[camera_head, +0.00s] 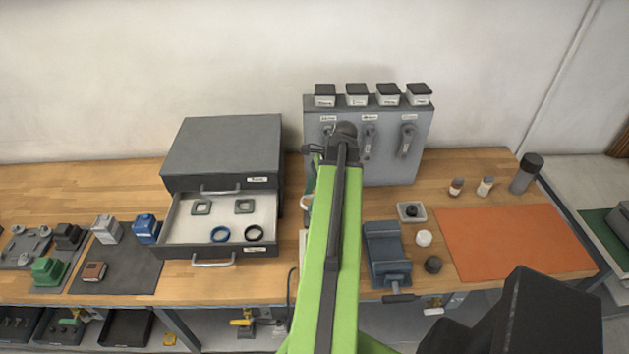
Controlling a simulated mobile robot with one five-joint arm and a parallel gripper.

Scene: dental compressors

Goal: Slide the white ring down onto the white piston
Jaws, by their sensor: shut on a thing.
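My green arm rises through the middle of the head view to a dark joint. My gripper and whatever it holds do not show; they seem hidden behind the arm. I cannot make out the white ring. A small round white piece (424,238), possibly the white piston, stands on the bench right of the blue-grey vise (382,240). It appears upright, with no ring that I can make out around it.
A black round piece (433,264) and a small tray (404,218) are near the vise. The open drawer (187,228) holds a blue ring (212,236), a black ring (246,234) and square gaskets. The orange mat (510,240) is clear. A grey panel (388,172) stands behind.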

